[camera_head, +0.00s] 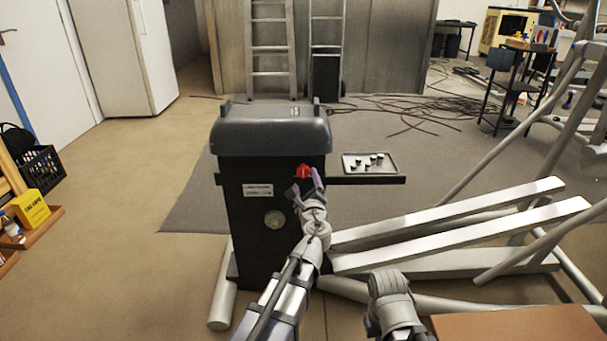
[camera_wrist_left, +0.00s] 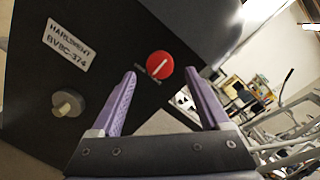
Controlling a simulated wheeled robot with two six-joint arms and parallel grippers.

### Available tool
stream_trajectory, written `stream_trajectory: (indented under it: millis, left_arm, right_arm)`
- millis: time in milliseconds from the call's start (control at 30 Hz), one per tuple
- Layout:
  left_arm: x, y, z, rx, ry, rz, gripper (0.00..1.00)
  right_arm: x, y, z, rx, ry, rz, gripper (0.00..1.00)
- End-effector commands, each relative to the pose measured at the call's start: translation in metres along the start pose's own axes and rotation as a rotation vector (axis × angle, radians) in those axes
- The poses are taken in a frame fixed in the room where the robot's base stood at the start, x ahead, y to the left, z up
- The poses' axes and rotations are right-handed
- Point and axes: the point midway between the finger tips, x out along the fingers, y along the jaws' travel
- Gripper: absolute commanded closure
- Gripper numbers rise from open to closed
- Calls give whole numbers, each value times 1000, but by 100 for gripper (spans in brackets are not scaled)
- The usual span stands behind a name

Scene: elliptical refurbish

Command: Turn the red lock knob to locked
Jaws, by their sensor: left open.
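The red lock knob (camera_head: 303,171) is on the upper right of the black housing (camera_head: 245,215) of the machine. In the left wrist view the round red knob (camera_wrist_left: 160,65) shows a white line running diagonally across its face, with small lettering below it that I cannot read. My left gripper (camera_head: 308,186) is in front of and just below the knob. In the left wrist view its two purple fingers (camera_wrist_left: 160,98) are open and apart, with the knob beyond and between their tips. The fingers do not appear to touch it. My right arm shows at the bottom of the head view; its fingers are not visible.
A pale round knob (camera_wrist_left: 68,103) and a white label (camera_wrist_left: 68,44) are on the same panel. White beams (camera_head: 470,220) lie at right. A brown box (camera_head: 515,325) is at the bottom right.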

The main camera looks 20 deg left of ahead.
Motion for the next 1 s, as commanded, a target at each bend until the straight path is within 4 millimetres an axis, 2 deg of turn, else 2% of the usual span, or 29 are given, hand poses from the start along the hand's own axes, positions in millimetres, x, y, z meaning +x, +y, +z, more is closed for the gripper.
stream_trajectory:
  millis: [33,300,433,667,1000]
  left_arm:
    - [11,0,0,0,-1,2,21]
    - [51,0,-1,-1,-1,1,21]
    - [57,0,0,-1,0,0,21]
    - [57,0,0,-1,1,0,22]
    - [56,0,0,-1,0,0,60]
  right_arm:
    - [0,0,0,0,0,0,100]
    - [0,0,0,0,0,0,100]
    - [0,0,0,0,0,0,100]
    - [0,0,0,0,0,0,100]
    - [0,0,0,0,0,0,100]
